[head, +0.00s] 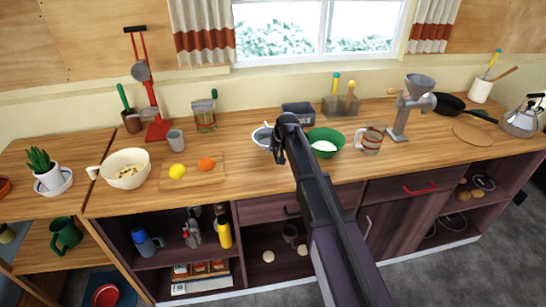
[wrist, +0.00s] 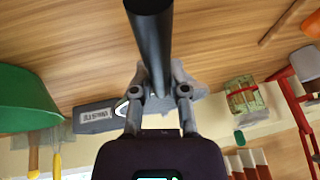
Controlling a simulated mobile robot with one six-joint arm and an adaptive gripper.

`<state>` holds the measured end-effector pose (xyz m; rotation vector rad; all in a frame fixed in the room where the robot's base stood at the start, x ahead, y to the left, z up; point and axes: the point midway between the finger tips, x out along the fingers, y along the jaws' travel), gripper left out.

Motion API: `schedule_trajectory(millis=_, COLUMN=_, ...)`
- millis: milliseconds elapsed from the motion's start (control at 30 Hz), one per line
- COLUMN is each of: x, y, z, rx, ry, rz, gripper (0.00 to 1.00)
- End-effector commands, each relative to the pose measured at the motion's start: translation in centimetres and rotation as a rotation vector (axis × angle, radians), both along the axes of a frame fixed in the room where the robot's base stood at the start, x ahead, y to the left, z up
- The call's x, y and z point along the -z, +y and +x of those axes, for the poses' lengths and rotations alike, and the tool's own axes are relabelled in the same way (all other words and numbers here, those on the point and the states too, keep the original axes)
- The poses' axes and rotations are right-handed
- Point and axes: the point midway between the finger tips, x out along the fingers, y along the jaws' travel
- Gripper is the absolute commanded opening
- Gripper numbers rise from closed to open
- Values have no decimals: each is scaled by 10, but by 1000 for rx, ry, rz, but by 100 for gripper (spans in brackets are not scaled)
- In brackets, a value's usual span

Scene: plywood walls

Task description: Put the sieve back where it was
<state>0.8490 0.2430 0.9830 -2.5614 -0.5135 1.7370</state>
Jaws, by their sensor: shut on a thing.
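My gripper (head: 286,122) is over the counter, left of the green bowl, in the head view. In the wrist view my gripper (wrist: 158,92) is closed around a thick dark handle (wrist: 150,38). This appears to be the handle of the sieve (head: 262,135), whose pale, rounded part shows just left of my gripper in the head view. My gripper and arm hide much of the sieve. I cannot tell whether it touches the counter. The green bowl (head: 326,136) holds something white; its side fills the left of the wrist view (wrist: 25,100).
A dark box (head: 297,107) stands behind my gripper. A utensil holder (head: 340,106), a mug (head: 369,140) and a grinder (head: 408,115) stand to the right. A cutting board (head: 207,180) with fruit lies left. A red stand (head: 155,105) is at the back left. The front counter strip is clear.

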Motion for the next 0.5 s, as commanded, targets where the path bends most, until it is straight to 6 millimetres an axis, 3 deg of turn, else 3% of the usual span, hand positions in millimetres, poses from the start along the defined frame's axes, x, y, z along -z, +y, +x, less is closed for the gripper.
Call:
schedule_trajectory(millis=233, x=0, y=1, z=1, rx=0, ry=0, rz=1, gripper=0)
schedule_trajectory(millis=400, x=2, y=8, z=12, rx=-1, ry=0, rz=1, gripper=0)
schedule_trajectory(millis=500, x=12, y=8, z=11, rx=-1, ry=0, rz=1, gripper=0)
